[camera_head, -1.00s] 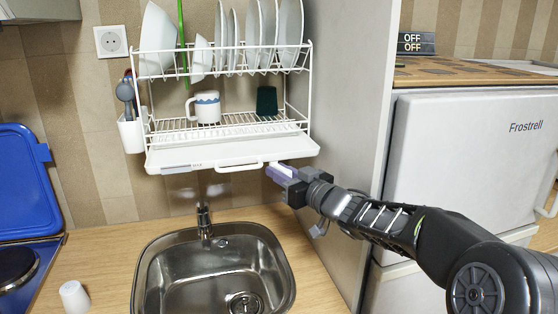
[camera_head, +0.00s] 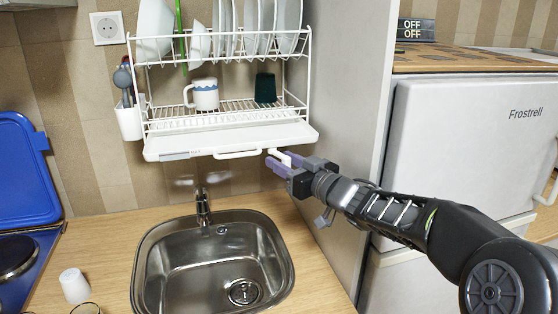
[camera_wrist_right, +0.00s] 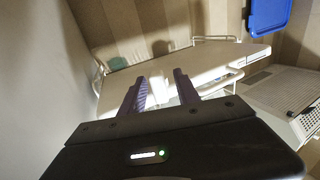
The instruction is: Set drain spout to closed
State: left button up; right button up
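The white drain spout (camera_head: 281,156) is a small piece at the right front corner of the dish rack's drip tray (camera_head: 222,139). My right gripper (camera_head: 283,162) is at this corner, just below the tray's front edge, with its purple fingers apart. In the right wrist view the white spout (camera_wrist_right: 160,90) shows between the two fingers (camera_wrist_right: 160,92). A gap seems to remain beside it, and I cannot tell whether a finger touches it. The spout's exact setting is hard to read. My left gripper is not in view.
A white dish rack (camera_head: 309,75) holds plates, a mug (camera_head: 205,95) and a dark green cup (camera_head: 265,88). The sink (camera_head: 175,285) and tap (camera_head: 203,207) are below. A grey panel (camera_head: 345,120) stands close right of the gripper. A white cup (camera_head: 74,286) stands on the counter.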

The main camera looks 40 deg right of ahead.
aim_at(289, 165)
jog(key=s, duration=0.6)
jog(key=shift+d, duration=0.15)
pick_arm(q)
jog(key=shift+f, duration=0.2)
